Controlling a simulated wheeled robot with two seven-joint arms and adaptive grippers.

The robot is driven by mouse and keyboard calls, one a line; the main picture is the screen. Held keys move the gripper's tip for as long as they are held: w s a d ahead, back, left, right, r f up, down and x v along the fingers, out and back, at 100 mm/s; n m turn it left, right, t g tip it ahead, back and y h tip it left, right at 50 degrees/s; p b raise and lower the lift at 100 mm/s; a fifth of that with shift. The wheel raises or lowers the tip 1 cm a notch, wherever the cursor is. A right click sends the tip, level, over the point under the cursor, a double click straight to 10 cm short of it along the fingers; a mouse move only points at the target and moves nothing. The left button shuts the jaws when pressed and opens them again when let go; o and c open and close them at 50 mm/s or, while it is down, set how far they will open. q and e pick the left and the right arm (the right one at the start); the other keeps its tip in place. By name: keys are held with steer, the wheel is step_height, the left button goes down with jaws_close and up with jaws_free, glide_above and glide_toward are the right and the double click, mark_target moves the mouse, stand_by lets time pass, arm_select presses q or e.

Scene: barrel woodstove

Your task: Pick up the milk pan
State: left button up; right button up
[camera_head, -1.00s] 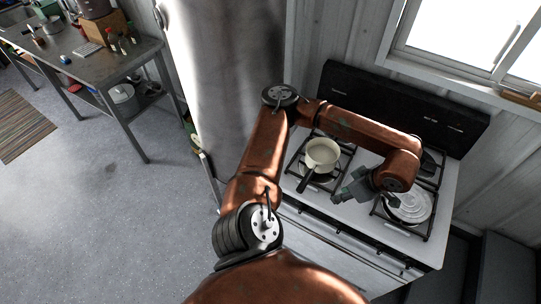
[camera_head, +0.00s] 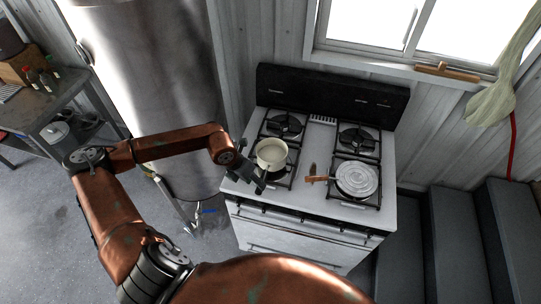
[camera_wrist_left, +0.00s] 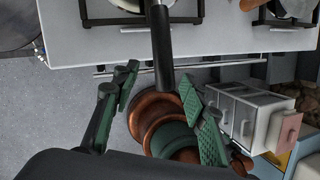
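The milk pan (camera_head: 271,153) is a small cream pan with a dark handle. It stands upright on the front left burner of the white stove (camera_head: 312,203). Its handle points toward the stove's front edge. My left gripper (camera_head: 255,178) is at the pan's handle end, in front and to the left of the pan. In the left wrist view the black handle (camera_wrist_left: 161,50) comes down from the top toward the gap between the open fingers (camera_wrist_left: 158,85). Contact with the fingers is not visible. My right gripper is not in view.
A pan with a pale ridged top (camera_head: 356,179) and wooden handle sits on the front right burner. The back burners are empty. A tall metal cylinder (camera_head: 150,70) stands left of the stove. Dark steps (camera_head: 465,235) are at the right. A window is above.

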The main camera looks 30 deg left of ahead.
mark_target(262, 177)
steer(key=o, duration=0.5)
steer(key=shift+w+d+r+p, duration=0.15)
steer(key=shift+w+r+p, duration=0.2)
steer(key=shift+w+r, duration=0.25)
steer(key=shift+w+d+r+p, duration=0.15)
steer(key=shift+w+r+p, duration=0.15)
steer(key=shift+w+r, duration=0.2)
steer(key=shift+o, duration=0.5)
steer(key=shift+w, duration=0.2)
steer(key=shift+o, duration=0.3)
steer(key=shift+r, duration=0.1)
arm_select(q)
steer(key=w+f+n+t, duration=0.1)
steer(key=w, duration=0.1)
steer(key=w+f+n+p, duration=0.1)
steer(key=w+f+n, duration=0.1)
steer(key=w+f+n+t+h+p, duration=0.1)
steer(key=w+n, duration=0.1)
steer(key=shift+d+f+t, duration=0.15)
steer(key=shift+f+t, duration=0.15)
steer(key=shift+w+d+f+p, duration=0.1)
steer(key=shift+w+f+p, duration=0.1)
steer(key=shift+f+p, duration=0.15)
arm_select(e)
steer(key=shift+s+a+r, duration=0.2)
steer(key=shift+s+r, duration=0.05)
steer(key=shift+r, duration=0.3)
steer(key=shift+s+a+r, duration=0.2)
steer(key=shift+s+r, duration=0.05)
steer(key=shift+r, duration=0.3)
